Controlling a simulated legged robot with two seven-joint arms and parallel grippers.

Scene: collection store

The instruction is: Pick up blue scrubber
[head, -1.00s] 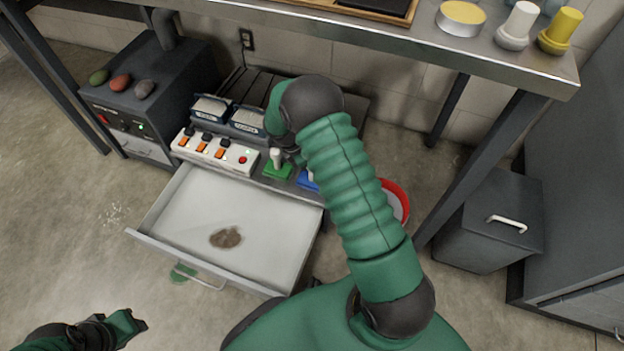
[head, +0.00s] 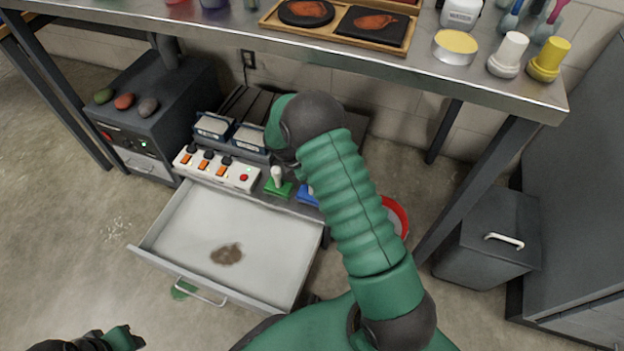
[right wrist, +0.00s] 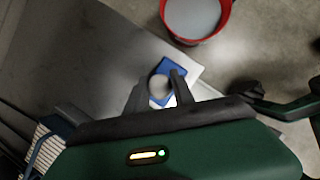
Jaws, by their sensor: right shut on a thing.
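The blue scrubber (head: 308,195) is at the right end of the surface behind the open drawer, mostly hidden by my right arm in the head view. In the right wrist view the blue scrubber (right wrist: 173,69) has a pale round handle. My right gripper (right wrist: 159,93) has its two fingers on either side of that handle and is shut on it. I cannot tell whether the scrubber is lifted. In the head view the right fingers are hidden behind my arm. My left gripper (head: 125,338) is at the lower left edge, away from the scrubber, its fingers unclear.
A green scrubber (head: 278,188) stands just left of the blue one. A power strip (head: 216,168) lies further left. The drawer (head: 180,225) is open with a brown stain inside. A red bucket (head: 398,214) stands on the right. The steel bench (head: 400,70) overhangs the back.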

